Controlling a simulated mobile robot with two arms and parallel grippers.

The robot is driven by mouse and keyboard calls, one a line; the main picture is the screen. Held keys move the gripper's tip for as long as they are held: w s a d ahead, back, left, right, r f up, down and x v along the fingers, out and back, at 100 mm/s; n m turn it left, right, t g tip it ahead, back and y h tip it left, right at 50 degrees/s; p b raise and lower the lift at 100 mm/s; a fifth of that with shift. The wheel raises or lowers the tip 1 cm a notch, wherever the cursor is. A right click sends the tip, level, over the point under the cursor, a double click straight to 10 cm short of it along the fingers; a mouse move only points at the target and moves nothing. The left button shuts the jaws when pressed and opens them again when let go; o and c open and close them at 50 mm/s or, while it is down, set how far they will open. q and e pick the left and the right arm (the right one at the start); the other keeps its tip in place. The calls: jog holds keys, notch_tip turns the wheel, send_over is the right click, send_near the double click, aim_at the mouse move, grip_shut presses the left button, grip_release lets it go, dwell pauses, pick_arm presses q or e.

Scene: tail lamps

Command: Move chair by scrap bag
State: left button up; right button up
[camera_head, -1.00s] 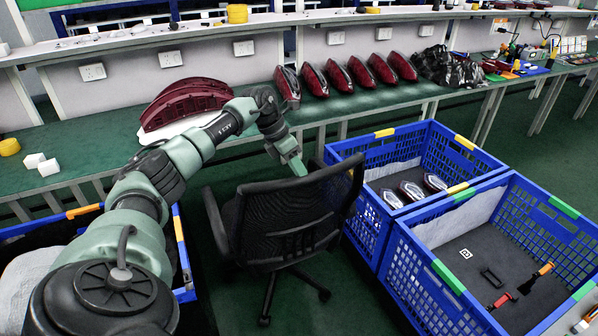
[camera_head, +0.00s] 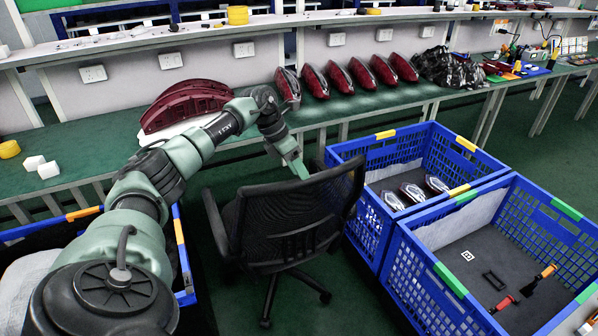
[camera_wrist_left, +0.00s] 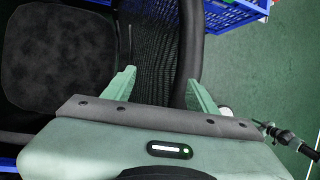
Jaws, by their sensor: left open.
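The black office chair (camera_head: 290,222) stands upright on the green floor between the workbench and the blue crates, its mesh back towards me. My left gripper (camera_head: 297,168) reaches over the top of the backrest from the bench side. In the left wrist view its two fingers (camera_wrist_left: 163,92) are apart, with the chair's mesh back and curved frame (camera_wrist_left: 190,40) between them; I cannot tell whether they touch it. The seat (camera_wrist_left: 60,60) shows at left there. A crumpled dark plastic bag (camera_head: 450,68), perhaps the scrap bag, lies on the bench. My right gripper is out of view.
Two blue crates (camera_head: 372,240) (camera_head: 440,285) stand close to the chair's right; another blue crate (camera_head: 183,255) is at its left. The green workbench (camera_head: 90,140) with several red tail lamps runs behind. Open floor (camera_head: 345,290) shows around the chair's base.

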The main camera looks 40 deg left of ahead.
pick_arm(q)
jog(key=b+v, duration=0.1)
jog(key=v, duration=0.6)
jog(key=shift+a+r, duration=0.2)
jog(key=shift+r, duration=0.1)
